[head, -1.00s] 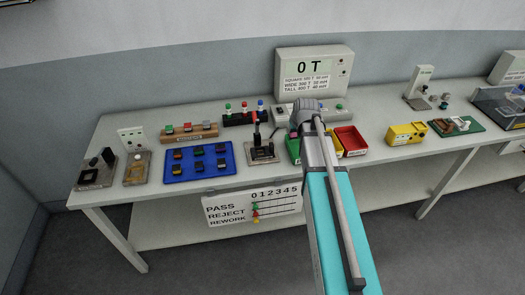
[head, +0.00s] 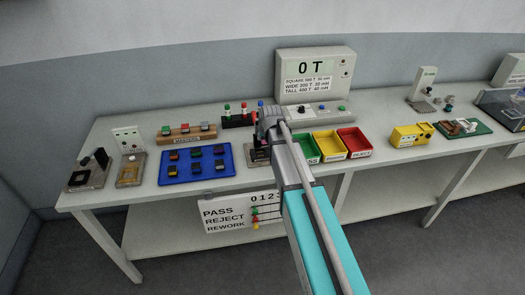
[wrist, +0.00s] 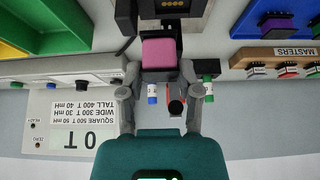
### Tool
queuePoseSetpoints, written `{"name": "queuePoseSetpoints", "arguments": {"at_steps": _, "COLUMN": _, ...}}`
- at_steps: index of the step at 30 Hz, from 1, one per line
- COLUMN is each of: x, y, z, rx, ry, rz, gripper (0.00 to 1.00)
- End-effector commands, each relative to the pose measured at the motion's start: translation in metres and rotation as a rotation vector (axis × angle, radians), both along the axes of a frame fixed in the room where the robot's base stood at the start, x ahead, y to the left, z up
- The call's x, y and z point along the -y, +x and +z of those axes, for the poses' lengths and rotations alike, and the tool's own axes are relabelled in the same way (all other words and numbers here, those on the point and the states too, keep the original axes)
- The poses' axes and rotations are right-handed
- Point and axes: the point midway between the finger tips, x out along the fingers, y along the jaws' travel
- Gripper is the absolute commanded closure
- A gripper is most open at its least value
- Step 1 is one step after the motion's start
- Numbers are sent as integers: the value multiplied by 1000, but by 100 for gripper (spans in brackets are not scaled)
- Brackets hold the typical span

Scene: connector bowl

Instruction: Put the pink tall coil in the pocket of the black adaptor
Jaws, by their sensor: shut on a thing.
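The pink tall coil (wrist: 159,52) is between the fingers of my gripper (wrist: 160,75) in the wrist view. My gripper is shut on it. A black part with small gold dots (wrist: 178,6) lies just beyond the coil at the top edge; it may be the black adaptor, but I cannot tell for sure. Whether the coil touches it is unclear. In the head view my gripper (head: 266,122) is over a small station (head: 258,156) right of the blue tray.
The blue tray (head: 164,180) with several small parts is left of my gripper. Green (head: 308,150), yellow (head: 330,145) and red (head: 355,142) bins stand close on the right. A counter box reading 0 T (head: 315,72) stands behind.

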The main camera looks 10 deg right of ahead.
Motion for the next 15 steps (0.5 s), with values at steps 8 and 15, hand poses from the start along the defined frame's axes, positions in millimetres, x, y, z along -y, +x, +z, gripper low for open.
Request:
{"name": "queuePoseSetpoints", "arguments": {"at_steps": 8, "x": -9, "y": 6, "z": -15, "rx": 0, "ry": 0, "rz": -1, "gripper": 100}}
{"name": "queuePoseSetpoints", "arguments": {"at_steps": 15, "x": -10, "y": 6, "z": -14, "rx": 0, "ry": 0, "rz": -1, "gripper": 100}}
